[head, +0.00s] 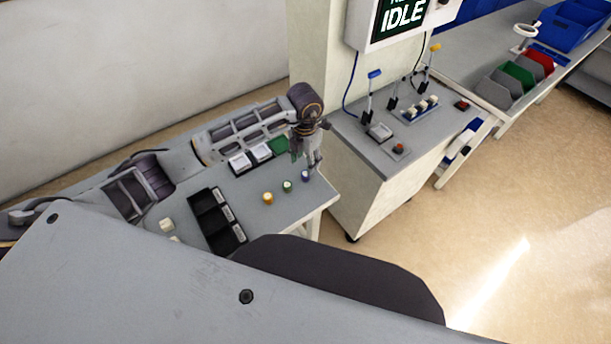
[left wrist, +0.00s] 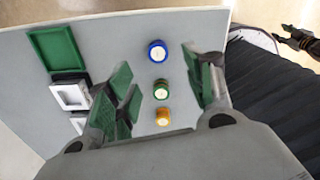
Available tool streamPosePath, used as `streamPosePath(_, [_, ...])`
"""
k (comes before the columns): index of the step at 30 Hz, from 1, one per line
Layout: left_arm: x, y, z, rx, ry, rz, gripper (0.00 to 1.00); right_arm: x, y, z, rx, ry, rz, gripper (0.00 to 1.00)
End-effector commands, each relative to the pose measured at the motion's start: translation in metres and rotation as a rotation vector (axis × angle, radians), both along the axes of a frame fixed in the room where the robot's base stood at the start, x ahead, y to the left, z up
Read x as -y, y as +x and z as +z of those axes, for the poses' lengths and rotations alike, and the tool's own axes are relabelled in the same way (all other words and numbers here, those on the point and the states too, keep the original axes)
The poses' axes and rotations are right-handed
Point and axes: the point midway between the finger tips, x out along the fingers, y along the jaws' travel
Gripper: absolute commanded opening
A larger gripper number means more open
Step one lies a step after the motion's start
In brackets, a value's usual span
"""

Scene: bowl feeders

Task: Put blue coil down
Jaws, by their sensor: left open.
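The blue coil (head: 306,176) stands on the grey table near its right end, below my left gripper (head: 308,158). In the left wrist view the blue coil (left wrist: 157,51) sits upright on the table, beyond the fingertips and apart from both fingers. My left gripper (left wrist: 164,82) is open, its green-padded fingers spread wide with nothing held. The green coil (left wrist: 161,89) and the yellow coil (left wrist: 163,116) show between the fingers. A dark jointed part at the upper right of the left wrist view may be my right gripper; its jaws are unclear.
The green coil (head: 287,186) and yellow coil (head: 268,198) stand in a row with the blue one. A green tray (head: 279,146) and white trays (head: 261,152) lie behind. A console cabinet (head: 372,185) stands right.

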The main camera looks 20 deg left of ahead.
Motion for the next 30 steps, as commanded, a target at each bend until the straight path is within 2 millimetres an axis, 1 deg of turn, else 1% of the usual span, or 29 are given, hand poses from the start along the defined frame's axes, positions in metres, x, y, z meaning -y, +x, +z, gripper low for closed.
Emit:
streamPosePath(3, [0.001,0.0,-0.013,-0.002,-0.001,0.001,0.53,0.0,0.0,0.001,0.0,0.0,0.0,0.4])
streamPosePath(6, [0.0,0.0,-0.02,0.0,-0.001,0.0,0.53,-0.001,0.0,0.001,0.0,0.001,0.0,0.4])
streamPosePath(18, [0.0,0.0,-0.023,0.0,0.0,0.0,0.53,-0.006,-0.001,0.001,-0.001,0.006,-0.001,0.4])
streamPosePath(22, [0.0,0.001,-0.027,0.0,-0.001,0.001,0.53,-0.007,-0.001,0.001,-0.001,0.007,-0.001,0.4])
streamPosePath(30, [0.002,0.006,-0.052,-0.002,-0.001,0.001,0.53,-0.008,-0.004,0.005,-0.005,0.008,-0.001,0.4])
